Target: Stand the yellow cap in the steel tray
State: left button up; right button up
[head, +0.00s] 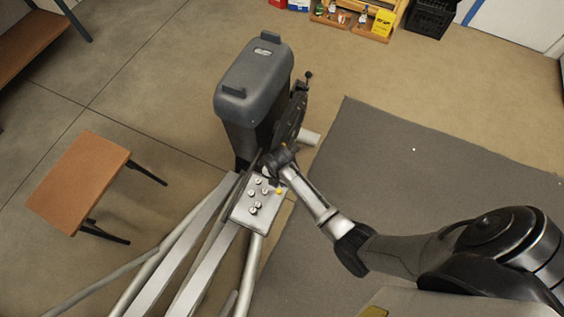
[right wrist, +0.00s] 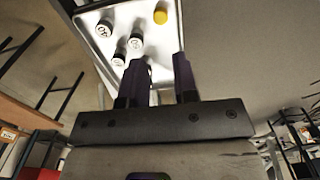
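The steel tray (head: 241,213) is a small bright tray in the middle of the head view; its surface (right wrist: 163,38) fills the top of the right wrist view. The yellow cap (head: 279,190) is at the tray's right side; it also shows in the right wrist view (right wrist: 160,13), ahead of the fingertips. Whether it stands or lies is too small to tell. Several white caps with dark markings (right wrist: 135,40) are on the tray. My right gripper (right wrist: 159,60) is open over the tray, pointing at it, apart from the yellow cap. My left gripper is out of view.
A grey lidded bin (head: 255,75) stands behind the tray, with a dark disc-shaped part (head: 292,115) beside it. Metal tubes (head: 185,245) run below the tray. A wooden stool (head: 80,180) is at the left. A grey mat (head: 430,170) covers the right floor.

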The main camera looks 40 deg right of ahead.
jog(key=shift+s+r, duration=0.1)
jog(key=shift+r, duration=0.2)
jog(key=s+r+m+t, duration=0.1)
jog(key=s+r+m, duration=0.6)
jog(key=s+m, duration=0.3)
jog(key=s+r+m+t, duration=0.2)
jog(key=s+r+m, duration=0.5)
jog(key=s+m, duration=0.4)
jog(key=shift+s+r+t, duration=0.3)
jog(key=shift+s, duration=0.1)
jog(key=shift+a, duration=0.1)
